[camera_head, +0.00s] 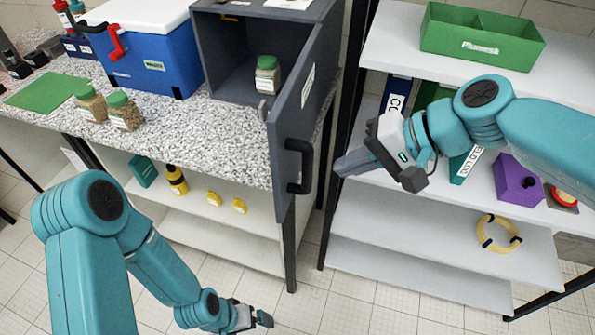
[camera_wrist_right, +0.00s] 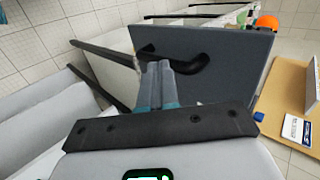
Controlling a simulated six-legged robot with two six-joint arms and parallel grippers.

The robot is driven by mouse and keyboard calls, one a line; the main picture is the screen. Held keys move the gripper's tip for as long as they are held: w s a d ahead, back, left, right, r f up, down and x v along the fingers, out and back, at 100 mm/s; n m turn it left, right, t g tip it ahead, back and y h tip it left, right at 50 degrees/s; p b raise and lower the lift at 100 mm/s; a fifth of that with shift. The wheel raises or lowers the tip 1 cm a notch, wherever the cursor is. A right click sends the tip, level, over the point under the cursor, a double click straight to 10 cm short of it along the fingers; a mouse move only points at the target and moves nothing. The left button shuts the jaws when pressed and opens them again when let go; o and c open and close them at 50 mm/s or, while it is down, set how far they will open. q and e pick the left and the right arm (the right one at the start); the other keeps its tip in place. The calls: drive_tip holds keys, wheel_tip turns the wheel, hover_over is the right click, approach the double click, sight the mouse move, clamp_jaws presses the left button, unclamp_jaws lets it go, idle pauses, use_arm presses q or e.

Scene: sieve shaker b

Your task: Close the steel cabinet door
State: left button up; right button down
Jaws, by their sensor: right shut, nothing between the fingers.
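The dark grey steel cabinet (camera_head: 238,58) stands on the speckled worktop, and its door (camera_head: 297,100) is swung open toward the front. A black handle (camera_head: 300,166) is on the door's outer face. A green-lidded jar (camera_head: 267,76) is inside the cabinet. My right gripper (camera_head: 340,167) is shut and empty, right of the handle and apart from it in the head view. In the right wrist view the shut fingers (camera_wrist_right: 158,75) point toward the door (camera_wrist_right: 222,62) and overlap part of the handle (camera_wrist_right: 190,62); contact cannot be told. My left gripper (camera_head: 262,318) is low at the bottom, its jaws unclear.
A blue cooler box (camera_head: 155,65) and two green-lidded jars (camera_head: 124,112) stand left of the cabinet on the worktop (camera_head: 220,140). A white shelf unit (camera_head: 400,38) with a green bin (camera_head: 482,38) stands on the right, close to my right arm.

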sight(283, 176)
drive_tip(key=x, duration=0.3)
drive_tip(key=a+r+p+x, duration=0.1)
drive_tip(key=x, duration=0.5)
drive_tip(key=shift+w+a+r, duration=0.15)
drive_tip(key=shift+w+r, duration=0.15)
drive_tip(key=shift+w, duration=0.05)
drive_tip(key=shift+w+a+f+p, duration=0.1)
drive_tip(key=shift+w+a+p, duration=0.1)
drive_tip(key=shift+a+p, duration=0.15)
drive_tip(key=shift+s+a, duration=0.1)
